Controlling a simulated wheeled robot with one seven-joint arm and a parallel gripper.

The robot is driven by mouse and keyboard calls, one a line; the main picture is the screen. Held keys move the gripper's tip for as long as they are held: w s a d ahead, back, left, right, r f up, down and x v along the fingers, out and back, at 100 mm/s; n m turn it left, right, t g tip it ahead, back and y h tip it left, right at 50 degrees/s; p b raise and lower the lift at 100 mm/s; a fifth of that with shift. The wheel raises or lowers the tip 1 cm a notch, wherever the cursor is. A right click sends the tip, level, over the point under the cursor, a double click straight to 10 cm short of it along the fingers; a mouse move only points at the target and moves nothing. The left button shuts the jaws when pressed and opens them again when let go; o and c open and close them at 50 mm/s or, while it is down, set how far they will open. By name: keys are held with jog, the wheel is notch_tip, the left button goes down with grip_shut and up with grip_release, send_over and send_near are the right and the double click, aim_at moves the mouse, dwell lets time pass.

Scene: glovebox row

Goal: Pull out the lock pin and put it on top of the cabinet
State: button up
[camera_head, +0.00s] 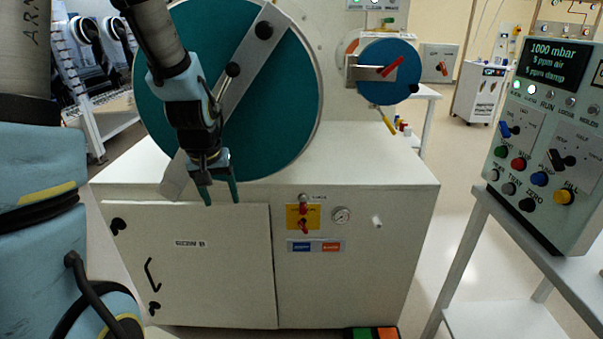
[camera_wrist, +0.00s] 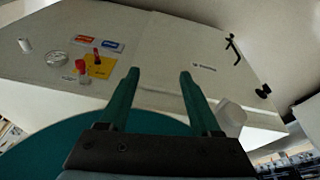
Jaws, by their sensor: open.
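The white cabinet (camera_head: 355,280) stands in front of me, with a flat top (camera_head: 375,160) that has bare room at the right. Its front carries a yellow plate (camera_head: 314,211) with a red-handled fitting (camera_head: 304,227) and a small knob above it. The plate also shows in the wrist view (camera_wrist: 101,69). I cannot tell for certain which part is the lock pin. My gripper (camera_head: 222,197) is open and empty, pointing down near the cabinet's front top edge, left of the plate and apart from it. Its two green fingers show in the wrist view (camera_wrist: 159,78).
A large teal round door (camera_head: 275,115) with a grey bar stands behind my gripper. A smaller blue round door (camera_head: 400,85) with a red handle is at the right. A gauge (camera_head: 341,215) and white stub (camera_head: 377,221) project from the front. A control panel (camera_head: 545,140) stands far right.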

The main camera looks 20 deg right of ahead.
jog(key=m+h+p, duration=0.2)
send_near(302, 208)
jog(key=s+r, duration=0.1)
jog(key=r, duration=0.1)
jog(key=p+x, duration=0.1)
jog(key=x, duration=0.2)
jog(key=p+x, duration=0.1)
jog(key=x, duration=0.3)
jog(key=p+x, duration=0.1)
jog(key=x, duration=0.2)
jog(key=shift+w+a+f, duration=0.15)
jog(key=shift+w+f, duration=0.05)
jog(key=shift+f, duration=0.25)
jog(key=shift+c, duration=0.2)
grip_shut()
